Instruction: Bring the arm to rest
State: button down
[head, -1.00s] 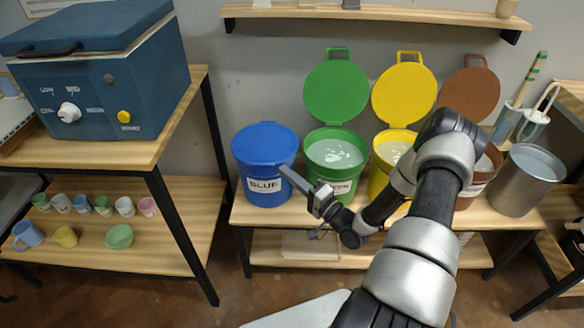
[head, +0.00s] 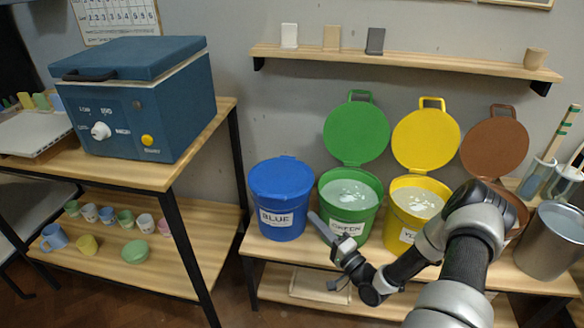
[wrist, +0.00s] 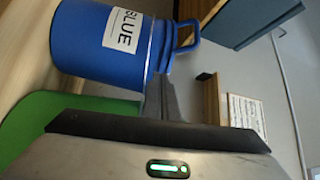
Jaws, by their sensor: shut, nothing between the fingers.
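My gripper (head: 322,229) is shut and empty. In the head view it is in front of the green bucket, just right of the blue bucket (head: 281,205), its fingers pointing up and left. My arm reaches in from the lower right. The blue bucket has its lid on. In the wrist view, the gripper's dark body fills the bottom, its fingers (wrist: 163,100) point at the blue bucket (wrist: 100,45), and a green surface shows at the lower left.
The green bucket (head: 350,205) and yellow bucket (head: 414,212) stand open on the bench; a brown one is partly behind my arm. A metal can (head: 551,240) stands at right. A blue kiln (head: 135,100) sits on the left table, cups below. A wall shelf (head: 400,62) is above.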

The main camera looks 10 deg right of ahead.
jog(key=w+d+r+n+g+h, duration=0.2)
jog(key=w+r+n+g+h, duration=0.4)
jog(key=r+n, duration=0.25)
jog(key=s+r+n+g+h, duration=0.1)
jog(key=s+r+h, duration=0.1)
jog(key=s+r, duration=0.35)
jog(key=s+r+n+g+h, duration=0.1)
jog(key=s+r+g+h, duration=0.1)
jog(key=r, duration=0.7)
jog(key=s+a+r+g, duration=0.1)
jog(key=s+a+r, duration=0.2)
jog(key=s, duration=0.6)
jog(key=s+a+r+g+y, duration=0.1)
jog(key=s+a+r, duration=0.15)
jog(key=s, duration=0.65)
jog(key=s+a+r+g, duration=0.1)
jog(key=s+a+r, duration=0.25)
jog(key=s, duration=0.55)
notch_tip(320, 180, up, 29)
jog(key=p, duration=2.8)
jog(key=shift+d+f+g+y, duration=0.2)
jog(key=shift+d+g+y, duration=0.1)
jog(key=shift+d, duration=0.15)
jog(key=shift+s+n, duration=0.1)
jog(key=shift+n, duration=0.15)
